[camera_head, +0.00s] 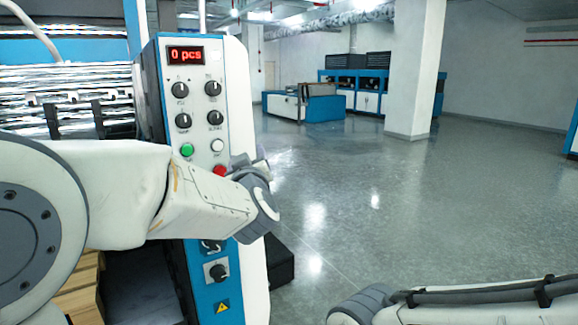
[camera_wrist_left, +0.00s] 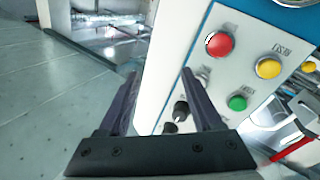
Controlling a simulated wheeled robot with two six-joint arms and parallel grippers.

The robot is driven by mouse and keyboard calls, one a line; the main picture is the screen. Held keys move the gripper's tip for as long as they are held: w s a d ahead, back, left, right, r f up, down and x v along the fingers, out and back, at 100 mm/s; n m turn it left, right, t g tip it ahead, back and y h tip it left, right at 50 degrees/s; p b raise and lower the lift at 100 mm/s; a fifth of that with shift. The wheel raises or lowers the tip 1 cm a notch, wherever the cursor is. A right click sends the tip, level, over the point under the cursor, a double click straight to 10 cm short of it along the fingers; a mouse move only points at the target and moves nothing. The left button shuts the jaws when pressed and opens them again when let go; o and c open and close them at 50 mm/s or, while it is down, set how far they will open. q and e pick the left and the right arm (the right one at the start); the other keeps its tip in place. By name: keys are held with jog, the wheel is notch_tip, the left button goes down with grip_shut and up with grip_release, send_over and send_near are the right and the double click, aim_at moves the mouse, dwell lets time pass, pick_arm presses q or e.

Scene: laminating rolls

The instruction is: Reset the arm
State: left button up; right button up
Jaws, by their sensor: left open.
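My left arm (camera_head: 205,205) reaches from the left across the front of the machine's control panel (camera_head: 196,75). In the head view its wrist covers part of the panel and the fingers cannot be made out clearly. In the left wrist view my left gripper (camera_wrist_left: 162,90) is open, with two dark fingers apart and nothing between them. The panel with a red button (camera_wrist_left: 219,44), a yellow button (camera_wrist_left: 268,67) and a green button (camera_wrist_left: 237,103) is beside the right-hand finger. My right arm (camera_head: 470,298) shows at the lower right; its gripper is out of view.
The head view shows a display reading "0 pcs" (camera_head: 186,55), several black knobs, a green button (camera_head: 187,150) and a red button (camera_head: 219,170). Metal rollers (camera_head: 65,85) are at left. Open grey floor (camera_head: 370,200) lies to the right, with a white pillar (camera_head: 414,70) farther back.

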pick_arm(q)
notch_tip(320, 180, down, 13)
jog(key=s+m+g+h, duration=0.3)
jog(key=m+g+h, duration=0.1)
jog(key=s+a+f+m+g, duration=0.1)
jog(key=s+a+f+g, duration=0.25)
jog(key=s+f, duration=0.35)
jog(key=s+a+f+m+g, duration=0.1)
jog(key=s+a+f+g, duration=0.1)
jog(key=s+f+g, duration=0.5)
jog(key=s+a+f+m+g, duration=0.1)
jog(key=s+a+f+g, duration=0.15)
jog(key=s+f, duration=0.45)
jog(key=s+d+r+m+g+p, duration=0.1)
jog(key=s+d+r+m+p, duration=0.5)
jog(key=s+d+r, duration=0.8)
jog(key=shift+s+r+m+h+p, duration=0.2)
jog(key=shift+m+h+p, duration=0.1)
jog(key=shift+m+p, duration=0.15)
